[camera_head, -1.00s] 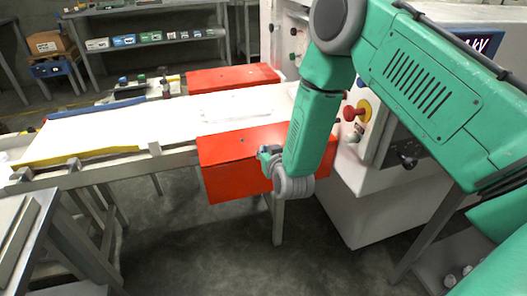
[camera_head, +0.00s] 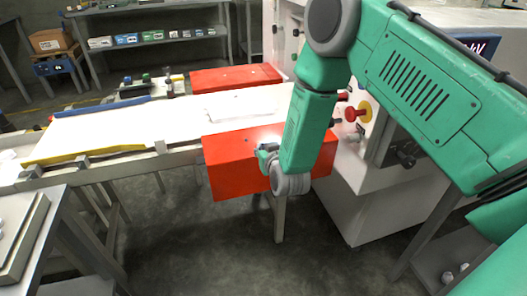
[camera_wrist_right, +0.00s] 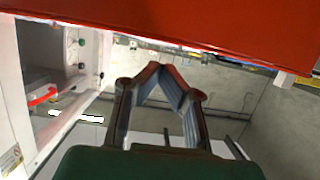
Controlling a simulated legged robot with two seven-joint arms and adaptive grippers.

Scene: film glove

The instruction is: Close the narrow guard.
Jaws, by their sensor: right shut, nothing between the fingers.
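Two red covers flank the white conveyor bed. The near red cover (camera_head: 232,170) hangs along the near side, and the far red cover (camera_head: 225,78) lies on the far side. I cannot tell for certain which is the narrow guard. My right gripper (camera_head: 262,158) is in front of the near cover, its fingers small and partly hidden by the wrist. In the wrist view my right gripper (camera_wrist_right: 163,72) has its fingertips together with nothing between them. A red panel (camera_wrist_right: 190,22) spans the top of that view, just beyond the fingertips; contact is unclear. My left gripper is not visible.
The conveyor bed (camera_head: 110,130) runs left from the white machine (camera_head: 360,210). Red and yellow knobs (camera_head: 352,113) sit on the machine near my right forearm. A grey table (camera_head: 30,225) stands at the lower left. Open floor lies below the near cover.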

